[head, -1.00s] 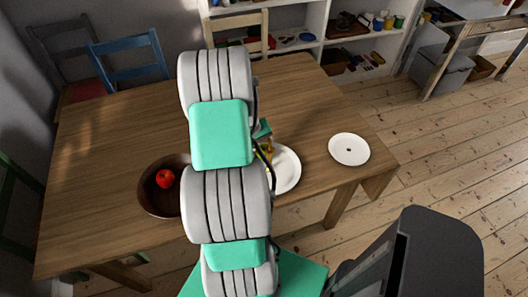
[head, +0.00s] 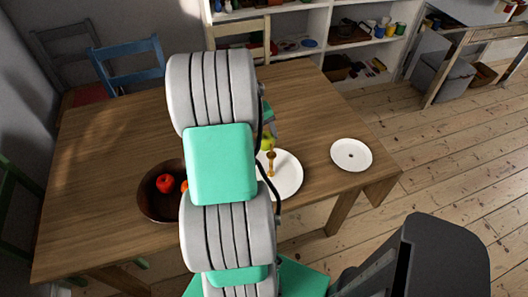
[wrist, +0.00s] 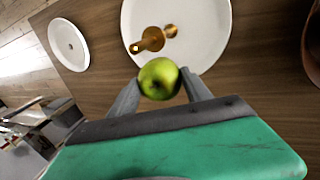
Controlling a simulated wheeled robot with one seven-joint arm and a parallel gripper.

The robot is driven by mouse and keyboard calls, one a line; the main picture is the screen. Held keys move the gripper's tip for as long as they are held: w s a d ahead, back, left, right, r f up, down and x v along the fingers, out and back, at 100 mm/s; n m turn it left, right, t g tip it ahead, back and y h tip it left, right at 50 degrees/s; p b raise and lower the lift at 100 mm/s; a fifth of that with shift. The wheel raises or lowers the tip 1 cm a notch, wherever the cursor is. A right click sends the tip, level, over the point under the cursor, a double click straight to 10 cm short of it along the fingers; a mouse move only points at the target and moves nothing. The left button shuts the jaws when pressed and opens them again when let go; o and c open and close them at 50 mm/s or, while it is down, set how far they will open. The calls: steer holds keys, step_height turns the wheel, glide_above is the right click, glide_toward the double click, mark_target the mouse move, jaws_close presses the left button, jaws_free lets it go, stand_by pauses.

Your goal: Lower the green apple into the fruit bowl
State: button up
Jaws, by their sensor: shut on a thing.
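The green apple (wrist: 159,78) is between the two grey fingers of my gripper (wrist: 158,88), which is shut on it. In the head view the apple (head: 267,143) shows just right of my arm, near the brass stand on the white plate; the arm hides most of the gripper. The fruit bowl (head: 147,205) is dark brown and stands on the table left of my arm, its right part hidden. It holds a red apple (head: 165,183) and an orange fruit (head: 184,186), partly covered. In the wrist view only the bowl's edge (wrist: 313,50) shows at the right.
A white plate (head: 291,182) bears a brass stand (head: 271,164), close to the held apple. A smaller white dish (head: 352,155) stands at the table's right. The wooden table (head: 110,160) is clear left of the bowl. Chairs and shelves stand behind.

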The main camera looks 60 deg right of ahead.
mark_target(262, 136)
step_height(262, 136, up, 8)
steer(key=shift+r, duration=0.25)
steer(key=shift+w+a+r, duration=0.2)
steer(key=shift+r, duration=0.1)
steer(key=w+a+f+b, duration=0.2)
steer(key=w+a, duration=0.4)
steer(key=a, duration=0.4)
steer(key=w+a+f+b, duration=0.2)
steer(key=w+a+f, duration=0.2)
steer(key=w+a, duration=0.3)
steer(key=w+a+f+b, duration=0.2)
steer(key=w+a, duration=0.4)
steer(key=a, duration=0.7)
steer(key=shift+w+a+f, duration=0.25)
steer(key=shift+a+f, duration=0.15)
steer(key=shift+f, duration=0.05)
steer(key=shift+f+b, duration=1.8)
steer(key=shift+f, duration=0.7)
steer(key=shift+f+b, duration=1.45)
steer(key=shift+f, duration=0.6)
